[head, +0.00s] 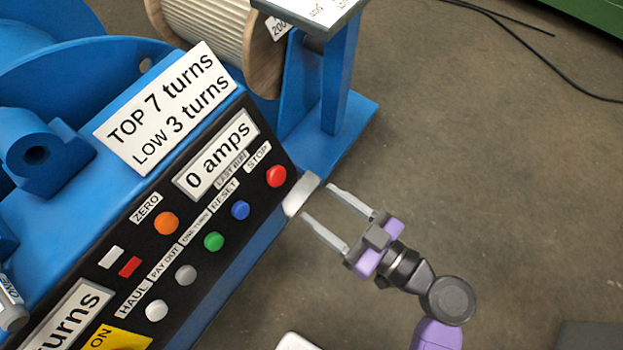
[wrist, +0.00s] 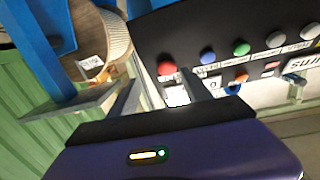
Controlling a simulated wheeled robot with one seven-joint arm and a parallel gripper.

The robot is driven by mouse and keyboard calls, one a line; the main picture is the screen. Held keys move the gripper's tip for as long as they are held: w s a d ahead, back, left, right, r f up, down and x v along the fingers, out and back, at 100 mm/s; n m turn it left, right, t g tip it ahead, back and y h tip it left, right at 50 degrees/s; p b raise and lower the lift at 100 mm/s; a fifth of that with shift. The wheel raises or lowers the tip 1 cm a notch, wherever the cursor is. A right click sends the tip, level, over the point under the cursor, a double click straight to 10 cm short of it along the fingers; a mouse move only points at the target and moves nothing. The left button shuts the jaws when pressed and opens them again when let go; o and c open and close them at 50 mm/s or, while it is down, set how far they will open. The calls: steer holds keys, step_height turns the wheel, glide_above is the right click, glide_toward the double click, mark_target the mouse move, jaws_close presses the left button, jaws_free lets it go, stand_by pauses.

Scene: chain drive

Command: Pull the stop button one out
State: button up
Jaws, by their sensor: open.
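The stop button (head: 276,176) is a round red knob at the upper right end of the black control panel, beside a STOP label (head: 257,156). In the head view my gripper (head: 319,202) is open and empty, to the right of and slightly below the button, with its fingers pointing toward the panel. They look apart from the button. In the wrist view the red button (wrist: 166,68) shows between the two spread fingers, near their tips. I cannot tell how far the button stands out.
The black panel also has a blue button (head: 240,210), a green button (head: 214,241), an orange button (head: 166,223) and grey-white ones. A pale block (head: 301,194) sits at the panel's edge near my fingertips. A blue post (head: 340,75) stands behind.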

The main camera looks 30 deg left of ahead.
mark_target(280, 179)
steer(key=shift+n+g+y, duration=0.5)
steer(key=shift+n+g, duration=0.2)
steer(key=shift+n, duration=0.2)
steer(key=a, duration=0.6)
steer(key=a+r, duration=0.1)
steer(key=a, duration=0.2)
steer(key=shift+w+r, duration=0.1)
steer(key=shift+w, duration=0.1)
jaws_close()
